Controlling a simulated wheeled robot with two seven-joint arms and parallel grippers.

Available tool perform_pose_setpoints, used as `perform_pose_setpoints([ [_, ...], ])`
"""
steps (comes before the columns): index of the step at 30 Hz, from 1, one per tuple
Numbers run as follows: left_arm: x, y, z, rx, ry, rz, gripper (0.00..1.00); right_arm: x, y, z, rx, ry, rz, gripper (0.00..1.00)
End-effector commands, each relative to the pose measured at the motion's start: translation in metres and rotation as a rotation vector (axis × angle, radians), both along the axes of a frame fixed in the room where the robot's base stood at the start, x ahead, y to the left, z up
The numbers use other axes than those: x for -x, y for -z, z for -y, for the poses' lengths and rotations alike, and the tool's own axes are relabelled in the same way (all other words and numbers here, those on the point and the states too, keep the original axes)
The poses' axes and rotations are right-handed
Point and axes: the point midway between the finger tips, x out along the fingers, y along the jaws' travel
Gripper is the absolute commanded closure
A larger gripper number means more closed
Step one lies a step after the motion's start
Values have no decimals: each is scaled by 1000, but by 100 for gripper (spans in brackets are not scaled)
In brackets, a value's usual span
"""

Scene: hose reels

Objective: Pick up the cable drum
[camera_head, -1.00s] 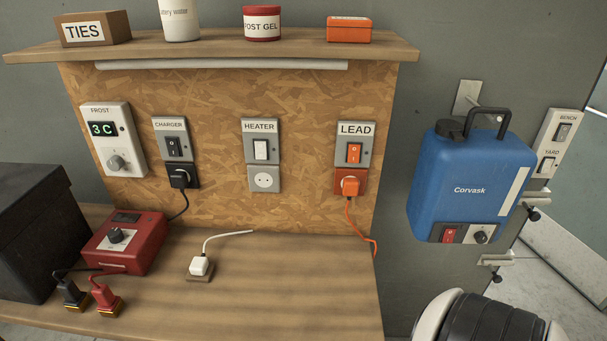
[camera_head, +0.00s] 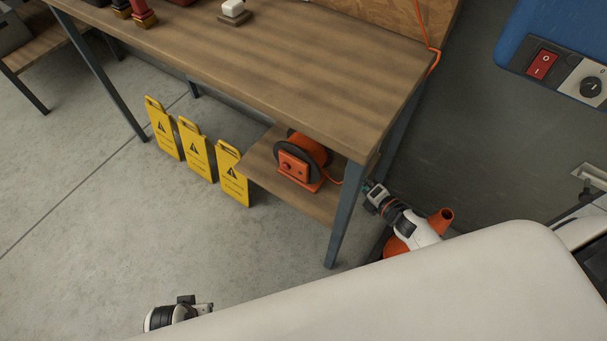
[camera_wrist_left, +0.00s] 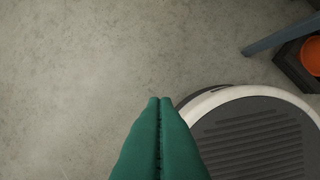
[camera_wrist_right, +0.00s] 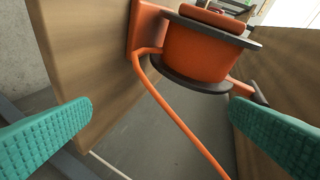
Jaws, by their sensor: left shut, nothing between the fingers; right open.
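The cable drum (camera_head: 313,150) is orange with dark round flanges and an orange socket face. It sits on a low shelf under the bench. In the right wrist view the drum (camera_wrist_right: 205,55) is ahead, and its orange cable runs down across the space between the fingers. My right gripper (camera_head: 368,188) is at the shelf's right end, near the bench leg. Its green fingers (camera_wrist_right: 162,106) are wide open and apart from the drum. My left gripper (camera_head: 208,308) is low over the floor, far from the drum. Its fingers (camera_wrist_left: 160,102) are shut and empty.
The bench leg (camera_head: 345,220) stands beside the right gripper, and the bench top (camera_head: 270,70) overhangs the shelf (camera_head: 265,170). Several yellow warning signs (camera_head: 198,150) stand left of the shelf. An orange cone (camera_head: 440,220) is behind my right arm. Open floor (camera_head: 100,230) lies at left.

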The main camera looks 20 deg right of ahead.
Motion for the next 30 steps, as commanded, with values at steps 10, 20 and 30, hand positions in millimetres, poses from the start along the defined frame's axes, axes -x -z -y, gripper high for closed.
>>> perform_pose_setpoints([
  [10, 2, -50, -2, 4, -11, 72, 100, -40, -54, -32, 784, -463, 638, 0],
  [20, 10, -72, -4, 3, -12, 80, 100, -55, -72, -54, 945, -533, 762, 0],
  [30, 9, -71, -4, 4, -12, 80, 100, -91, -70, -82, 940, -532, 756, 0],
])
